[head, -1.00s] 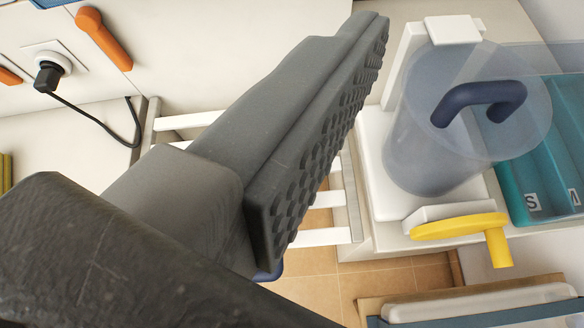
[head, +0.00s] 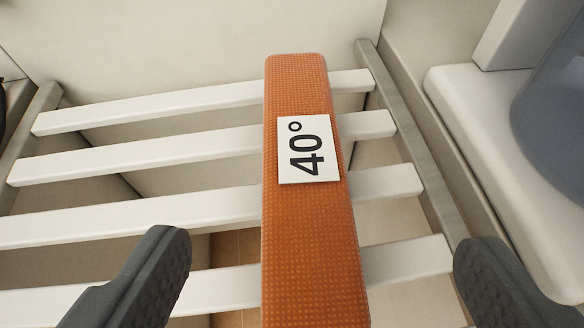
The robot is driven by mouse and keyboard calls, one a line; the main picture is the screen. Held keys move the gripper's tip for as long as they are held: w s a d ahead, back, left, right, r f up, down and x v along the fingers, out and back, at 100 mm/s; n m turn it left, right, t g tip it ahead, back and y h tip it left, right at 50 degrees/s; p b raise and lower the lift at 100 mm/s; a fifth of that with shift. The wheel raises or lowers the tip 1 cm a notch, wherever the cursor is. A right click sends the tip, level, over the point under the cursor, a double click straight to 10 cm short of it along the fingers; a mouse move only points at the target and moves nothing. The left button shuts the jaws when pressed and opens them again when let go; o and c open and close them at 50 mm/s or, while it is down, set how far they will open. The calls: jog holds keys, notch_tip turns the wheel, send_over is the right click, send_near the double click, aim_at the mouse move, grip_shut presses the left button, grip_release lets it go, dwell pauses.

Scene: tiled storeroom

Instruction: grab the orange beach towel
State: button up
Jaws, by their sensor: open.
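The orange beach towel (head: 308,235) is a long folded strip with a woven texture. It lies across several white slats of a rack, running from the far side towards me in the head view. A white label (head: 308,150) reading "40°" is on its upper part. My gripper (head: 325,255) is open, with one dark grey finger on each side of the towel. There is a gap between each finger and the towel. The towel's near end is cut off by the bottom of the picture.
The slatted rack (head: 120,157) has grey side rails (head: 408,145), with gaps between its slats. A white appliance (head: 490,115) with a bluish clear container (head: 555,110) stands close on the right. A pale wall rises behind the rack.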

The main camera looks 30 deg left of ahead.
aim_at(306, 152)
jog(key=x, duration=0.7)
jog(key=shift+s+a+f+x, duration=0.1)
jog(key=shift+x, duration=0.75)
jog(key=shift+s+a+f+x, duration=0.1)
jog(key=shift+x, duration=0.75)
jog(key=shift+s+f+x, duration=0.1)
jog(key=shift+f+x, duration=0.05)
jog(key=shift+x, duration=0.75)
jog(key=shift+r, duration=0.1)
jog(key=c, duration=1.2)
